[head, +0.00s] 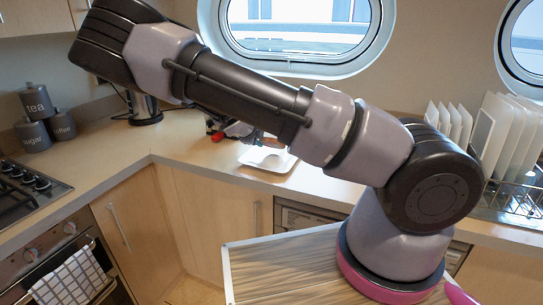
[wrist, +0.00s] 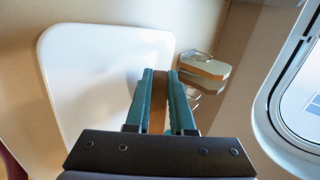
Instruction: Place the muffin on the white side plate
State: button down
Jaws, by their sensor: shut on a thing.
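The white side plate (head: 254,158) is a square plate with rounded corners on the counter in the head view. It fills much of the left of the wrist view (wrist: 85,75). My gripper (wrist: 161,80) has its two teal fingers shut on a narrow brown thing between them, which I take to be the muffin (wrist: 160,92). Only a strip of it shows, and its lower end is hidden by the gripper. The fingers overlap the plate's right edge in the wrist view; the height above it is unclear. In the head view my arm hides most of the gripper.
A pale, brown-edged object on shiny metal (wrist: 205,67) stands right of the plate in the wrist view. Grey canisters (head: 38,104), a hob (head: 22,190) and a kettle (head: 144,108) are at left. A dish rack with white plates (head: 505,135) stands at right.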

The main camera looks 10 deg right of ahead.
jog(key=shift+f, duration=0.45)
jog(key=c, duration=0.9)
grip_release()
jog(key=shift+c, duration=0.2)
jog(key=v, duration=0.8)
